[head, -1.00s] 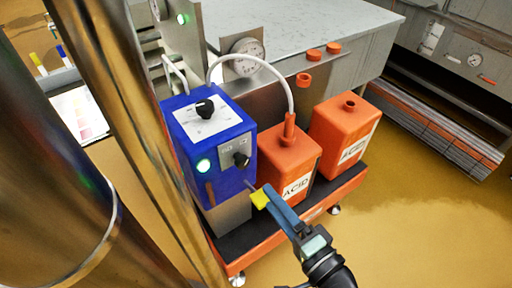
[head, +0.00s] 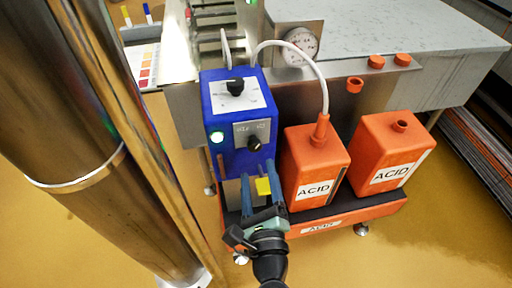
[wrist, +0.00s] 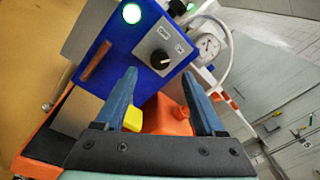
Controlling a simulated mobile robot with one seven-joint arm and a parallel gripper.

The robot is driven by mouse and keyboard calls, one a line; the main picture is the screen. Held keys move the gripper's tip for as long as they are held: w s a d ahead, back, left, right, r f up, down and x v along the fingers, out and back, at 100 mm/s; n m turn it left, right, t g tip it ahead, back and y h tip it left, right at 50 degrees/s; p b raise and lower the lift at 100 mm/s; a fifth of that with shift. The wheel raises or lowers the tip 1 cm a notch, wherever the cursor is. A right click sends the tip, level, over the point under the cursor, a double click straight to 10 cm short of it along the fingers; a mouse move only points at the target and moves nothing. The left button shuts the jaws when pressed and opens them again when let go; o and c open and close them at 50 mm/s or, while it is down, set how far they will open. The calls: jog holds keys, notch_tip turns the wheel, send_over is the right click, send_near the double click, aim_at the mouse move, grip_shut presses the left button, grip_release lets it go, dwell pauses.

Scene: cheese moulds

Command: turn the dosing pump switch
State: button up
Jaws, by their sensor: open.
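The dosing pump is a blue box (head: 238,120) with a lit green lamp (head: 217,137) on its front. Its switch, a black knob (head: 254,143) on a grey plate, faces me; it also shows in the wrist view (wrist: 159,59). A second black knob (head: 236,86) sits on the pump's sloping white top panel. My gripper (head: 258,172) is open just below and in front of the switch, apart from it. In the wrist view the blue fingers (wrist: 159,75) point up toward the pump, with the switch beyond and between their tips. A small yellow piece (wrist: 133,119) shows beside the left finger.
Two orange acid canisters (head: 316,170) (head: 391,155) stand right of the pump on an orange trolley (head: 340,217). A white hose (head: 318,68) arches from the near canister behind the pump. A pressure gauge (head: 300,46) is behind. Yellow floor is open in front.

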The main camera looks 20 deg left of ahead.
aim_at(254, 148)
jog(key=x, duration=0.7)
jog(key=shift+w, duration=0.2)
grip_shut()
